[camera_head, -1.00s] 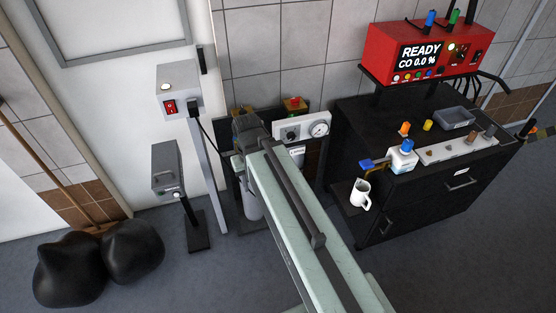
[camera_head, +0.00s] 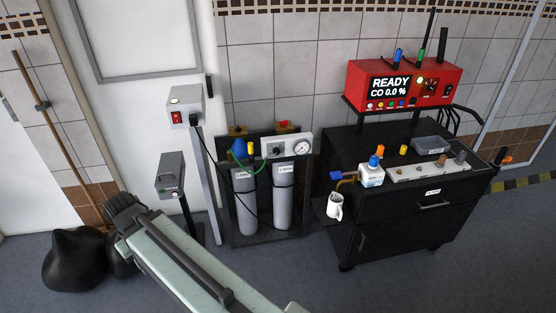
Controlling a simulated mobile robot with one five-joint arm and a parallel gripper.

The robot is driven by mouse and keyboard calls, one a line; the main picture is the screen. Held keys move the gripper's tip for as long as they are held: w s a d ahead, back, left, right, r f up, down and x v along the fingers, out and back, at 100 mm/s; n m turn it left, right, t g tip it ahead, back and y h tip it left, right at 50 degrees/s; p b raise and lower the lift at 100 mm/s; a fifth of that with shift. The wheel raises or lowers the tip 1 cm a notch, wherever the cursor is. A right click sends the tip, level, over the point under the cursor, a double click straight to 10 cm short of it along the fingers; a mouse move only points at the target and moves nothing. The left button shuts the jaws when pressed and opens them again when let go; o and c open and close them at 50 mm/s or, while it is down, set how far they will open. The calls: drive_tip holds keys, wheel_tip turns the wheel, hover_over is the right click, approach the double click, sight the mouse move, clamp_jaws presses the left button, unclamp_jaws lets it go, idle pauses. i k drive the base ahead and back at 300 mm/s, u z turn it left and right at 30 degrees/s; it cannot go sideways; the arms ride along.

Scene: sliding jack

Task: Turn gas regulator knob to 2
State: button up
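The gas regulator panel (camera_head: 287,147) is a pale plate on the wall rack above two grey gas cylinders (camera_head: 283,196). Its dark knob (camera_head: 276,149) is on the left of the plate, beside a round gauge (camera_head: 301,148). The knob's setting is too small to read. My gripper (camera_head: 122,204) is at the lower left, in front of the black bags and well left of the regulator, touching nothing that I can see. Its fingers are too small and dark to tell whether they are open.
A black cabinet (camera_head: 405,225) stands right of the cylinders, with a white mug (camera_head: 335,205) on its side shelf. A red analyser (camera_head: 403,82) stands above it. Grey boxes on posts (camera_head: 170,176) stand left of the cylinders. Black bags (camera_head: 75,258) lie at lower left.

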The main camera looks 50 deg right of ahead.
sight(276, 151)
drive_tip(key=z, duration=0.25)
drive_tip(key=i, duration=0.8)
drive_tip(key=u, duration=0.3)
drive_tip(key=k, duration=0.8)
drive_tip(key=z, duration=0.25)
drive_tip(key=i, duration=0.9)
drive_tip(key=u, duration=0.05)
